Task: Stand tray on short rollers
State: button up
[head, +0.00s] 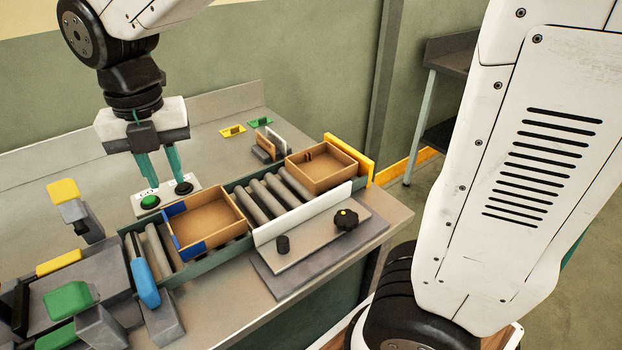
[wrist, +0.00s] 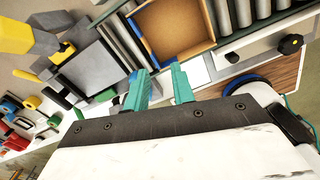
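A brown open tray with blue corner pieces (head: 205,222) sits on the rollers in the left middle of the conveyor. It also shows at the top of the wrist view (wrist: 172,32). A second brown tray (head: 322,168) sits at the conveyor's right end, beside a yellow end plate. Bare grey rollers (head: 268,197) lie between the trays, and a few more (head: 157,248) lie left of the blue-cornered tray. My gripper (head: 168,182) has teal fingers, apart and empty, pointing down behind the blue-cornered tray. In the wrist view the fingers (wrist: 160,70) show a clear gap.
A box with a green and a black button (head: 167,195) stands below and around my fingertips in the head view. A white guide plate (head: 302,213) and black knob (head: 346,219) line the conveyor's front. Grey blocks with coloured tops (head: 70,300) crowd the left.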

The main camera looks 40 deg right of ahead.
jog(key=s+d+m, duration=0.9)
jog(key=m, duration=0.7)
jog(key=s+d+m+t, duration=0.1)
jog(key=s+d+m, duration=0.8)
jog(key=m, duration=0.7)
jog(key=shift+s+f+m, duration=0.15)
jog(key=shift+s+m, duration=0.05)
jog(key=shift+m, duration=0.1)
jog(key=shift+d, duration=0.1)
